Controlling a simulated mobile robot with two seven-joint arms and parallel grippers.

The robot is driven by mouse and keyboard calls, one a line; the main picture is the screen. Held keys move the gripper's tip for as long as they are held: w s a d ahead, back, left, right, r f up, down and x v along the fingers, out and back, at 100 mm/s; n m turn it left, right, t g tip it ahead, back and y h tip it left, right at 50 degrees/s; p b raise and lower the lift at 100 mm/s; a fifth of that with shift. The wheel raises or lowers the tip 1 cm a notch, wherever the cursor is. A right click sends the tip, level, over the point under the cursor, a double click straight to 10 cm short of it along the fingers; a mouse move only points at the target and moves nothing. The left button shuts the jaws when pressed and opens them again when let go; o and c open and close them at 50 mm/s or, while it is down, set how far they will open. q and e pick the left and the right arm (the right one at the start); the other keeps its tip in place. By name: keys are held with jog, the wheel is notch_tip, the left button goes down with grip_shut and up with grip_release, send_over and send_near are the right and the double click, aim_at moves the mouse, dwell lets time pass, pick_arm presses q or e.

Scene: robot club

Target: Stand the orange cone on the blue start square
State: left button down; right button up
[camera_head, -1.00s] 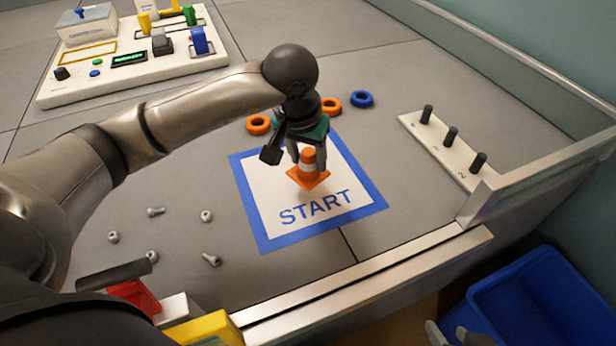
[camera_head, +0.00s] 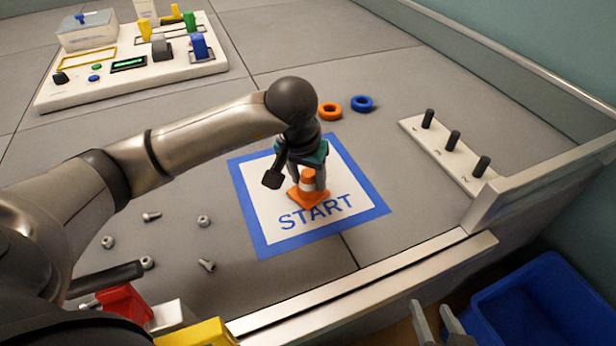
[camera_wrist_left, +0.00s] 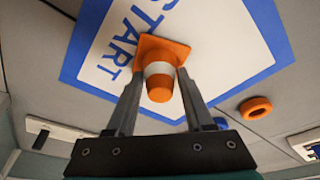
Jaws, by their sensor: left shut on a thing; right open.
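The orange cone (camera_head: 309,183) with a white band is upright over the white middle of the blue-bordered start square (camera_head: 258,234). Its base appears to be at or very near the mat; I cannot tell for sure that it touches. My left gripper (camera_head: 307,178) is above it, with its fingers shut on the cone. The left wrist view shows the cone (camera_wrist_left: 158,85) between the two fingers (camera_wrist_left: 158,98), with the square's blue border (camera_wrist_left: 262,28) around it. My right gripper (camera_head: 437,322) shows at the bottom edge, open and empty, beside the blue bin.
Orange (camera_head: 330,111) and blue (camera_head: 362,103) rings lie behind the square. A white peg board (camera_head: 440,151) stands at right. Several bolts and nuts (camera_head: 204,221) lie at left. A control panel (camera_head: 130,82) is at the back. A blue bin (camera_head: 540,310) is beyond the metal rim.

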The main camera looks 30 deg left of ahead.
pick_arm(q)
jog(key=shift+f, duration=0.1)
jog(key=shift+c, duration=1.4)
grip_release()
